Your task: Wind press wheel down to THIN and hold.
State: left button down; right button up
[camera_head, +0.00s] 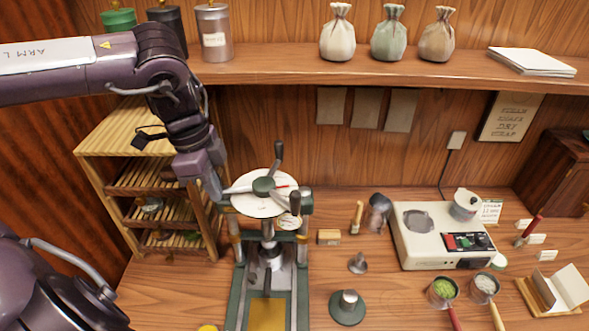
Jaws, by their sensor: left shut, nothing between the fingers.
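The press (301,251) stands on the table in front of me, a green and metal frame with a yellow plate at its foot. Its wheel sits on top, with a green hub (264,186), dark crank handles (279,153) and a white dial (262,206) around the hub. The dial's lettering is too small to read. My left gripper (227,207) points down at the dial's left edge, shut and with nothing in it. I cannot tell whether its fingers touch the wheel. My right gripper is out of view.
A slatted wooden rack (128,146) stands close on the left. A white steamer-like appliance (418,248) stands to the right. A shelf (300,66) with cloth bags runs above.

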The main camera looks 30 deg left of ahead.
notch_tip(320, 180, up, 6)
jog(key=p, duration=0.6)
dwell(0.4)
